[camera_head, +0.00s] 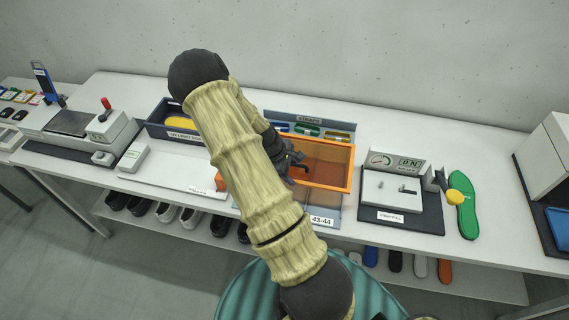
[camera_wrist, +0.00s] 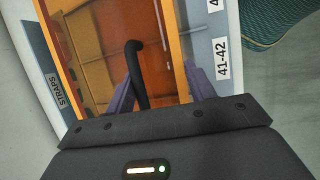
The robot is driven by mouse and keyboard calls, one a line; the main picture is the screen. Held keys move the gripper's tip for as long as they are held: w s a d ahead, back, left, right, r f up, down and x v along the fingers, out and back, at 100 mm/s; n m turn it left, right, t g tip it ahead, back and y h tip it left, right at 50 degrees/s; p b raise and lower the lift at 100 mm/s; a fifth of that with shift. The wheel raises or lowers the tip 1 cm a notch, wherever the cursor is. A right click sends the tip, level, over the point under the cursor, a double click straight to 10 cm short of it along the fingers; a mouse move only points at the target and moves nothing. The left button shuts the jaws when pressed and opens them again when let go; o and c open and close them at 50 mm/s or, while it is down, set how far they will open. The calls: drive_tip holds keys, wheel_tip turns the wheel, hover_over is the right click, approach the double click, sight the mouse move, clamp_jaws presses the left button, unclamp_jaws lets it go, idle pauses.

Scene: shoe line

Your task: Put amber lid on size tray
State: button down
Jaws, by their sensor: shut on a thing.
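The amber lid (camera_head: 325,175) is a see-through orange panel with a brighter orange edge and a dark handle (camera_wrist: 136,62). My gripper (camera_head: 293,160) is shut on this handle; in the wrist view its purple fingers (camera_wrist: 160,92) stand either side of it. The lid (camera_wrist: 100,72) lies over the grey-blue size tray (camera_wrist: 203,50), whose 41-42 label shows beside the lid. In the head view the tray's front strip (camera_head: 335,210) carries a 43-44 label. I cannot tell whether the lid touches the tray. My arm hides the left part of both.
A straps rack (camera_head: 311,122) stands right behind the lid. A dark blue bin (camera_head: 160,125) with yellow contents is to the left, and a gauge station (camera_head: 400,200) and green insole (camera_head: 467,205) are to the right.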

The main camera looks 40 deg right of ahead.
drive_tip(key=shift+w, duration=0.2)
drive_tip(key=shift+s+a, duration=0.15)
drive_tip(key=shift+s, duration=0.4)
drive_tip(key=f+b, duration=0.3)
drive_tip(key=f, duration=0.1)
drive_tip(key=shift+w+f+b, duration=0.2)
drive_tip(key=shift+f+b, duration=0.1)
drive_tip(key=shift+b, duration=0.05)
drive_tip(key=shift+f+b, duration=1.4)
drive_tip(key=shift+f, duration=0.6)
drive_tip(key=shift+c, duration=2.3)
unclamp_jaws()
